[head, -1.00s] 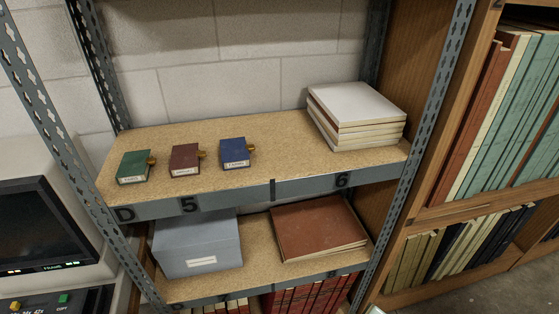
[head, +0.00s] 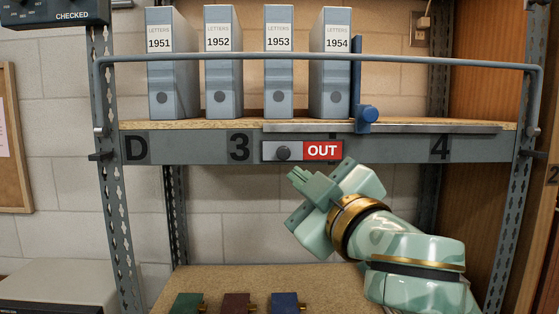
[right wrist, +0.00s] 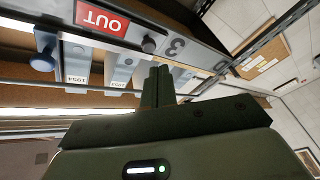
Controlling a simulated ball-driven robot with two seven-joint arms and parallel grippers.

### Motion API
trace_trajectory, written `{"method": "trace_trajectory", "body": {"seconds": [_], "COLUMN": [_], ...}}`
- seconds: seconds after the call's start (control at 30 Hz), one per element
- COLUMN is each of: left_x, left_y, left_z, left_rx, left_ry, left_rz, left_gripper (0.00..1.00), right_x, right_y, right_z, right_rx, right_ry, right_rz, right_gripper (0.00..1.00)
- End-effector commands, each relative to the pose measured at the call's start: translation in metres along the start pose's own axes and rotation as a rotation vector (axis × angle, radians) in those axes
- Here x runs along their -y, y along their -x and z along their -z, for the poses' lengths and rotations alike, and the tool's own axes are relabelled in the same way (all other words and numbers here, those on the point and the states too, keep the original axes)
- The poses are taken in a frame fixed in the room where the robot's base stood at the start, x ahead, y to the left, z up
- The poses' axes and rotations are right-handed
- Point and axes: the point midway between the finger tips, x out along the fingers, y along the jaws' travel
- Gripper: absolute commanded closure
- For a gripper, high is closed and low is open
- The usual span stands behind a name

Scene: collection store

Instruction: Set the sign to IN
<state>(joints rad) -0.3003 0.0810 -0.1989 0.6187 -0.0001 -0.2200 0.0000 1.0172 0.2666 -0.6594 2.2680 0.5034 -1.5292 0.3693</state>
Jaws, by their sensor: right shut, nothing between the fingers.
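The sign (head: 322,151) on the shelf's front edge shows a red plate reading OUT. A dark round knob (head: 283,153) sits at its left end, on the pale part. My right gripper (head: 296,174) is shut and empty, just below the knob, with its fingertips pointing up and left. In the right wrist view the sign (right wrist: 102,18) appears upside down, with the knob (right wrist: 149,45) just beyond the shut fingertips (right wrist: 158,72). The fingers look apart from the knob. My left gripper is out of view.
Several grey letter boxes (head: 220,80), labelled 1951 to 1954, stand on the shelf above. A grey rail (head: 300,57) runs in front of them. A blue stop with a round knob (head: 367,113) stands right of 1954. Small green, maroon and blue boxes (head: 236,302) lie on the shelf below.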

Motion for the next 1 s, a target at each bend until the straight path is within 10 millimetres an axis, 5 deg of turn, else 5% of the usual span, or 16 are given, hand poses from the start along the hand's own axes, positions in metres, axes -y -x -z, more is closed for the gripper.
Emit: {"method": "trace_trajectory", "body": {"seconds": [0.2,0.67,1.0], "left_x": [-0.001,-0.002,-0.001], "left_y": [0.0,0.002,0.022], "left_z": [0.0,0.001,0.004], "left_rx": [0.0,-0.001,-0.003], "left_ry": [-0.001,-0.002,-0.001], "left_rz": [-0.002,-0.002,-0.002], "left_gripper": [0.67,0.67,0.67], "right_x": [-0.013,-0.015,-0.018], "right_y": [0.0,-0.004,-0.062], "right_z": [0.041,0.045,0.052], "right_rx": [-0.074,-0.078,-0.076], "right_ry": [0.043,0.045,0.045], "right_rz": [-0.006,-0.007,-0.007], "right_gripper": [1.0,1.0,1.0]}}
